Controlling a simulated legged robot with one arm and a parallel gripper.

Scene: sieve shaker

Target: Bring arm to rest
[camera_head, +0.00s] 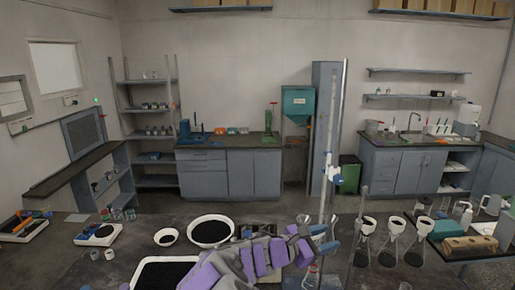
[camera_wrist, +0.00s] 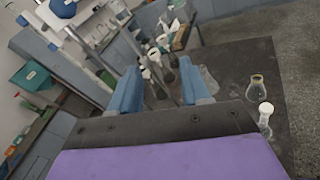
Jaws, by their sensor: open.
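My arm, purple and grey, reaches over the dark workbench (camera_head: 340,275) from the bottom middle of the head view. My gripper (camera_head: 325,240) is at its right end, close to the upright metal rod of a stand (camera_head: 329,195). In the wrist view, the two blue fingers of my gripper (camera_wrist: 158,75) are spread apart with nothing held between them. Flasks and the bench top show beyond the gap. I cannot tell whether the fingers touch the stand.
Flasks with funnels (camera_head: 391,235) stand right of my gripper. A white bowl of black grains (camera_head: 210,231) and a white tray (camera_head: 135,275) lie to the left. A conical flask (camera_wrist: 258,88) stands near the bench edge. A balance (camera_head: 97,234) is further left.

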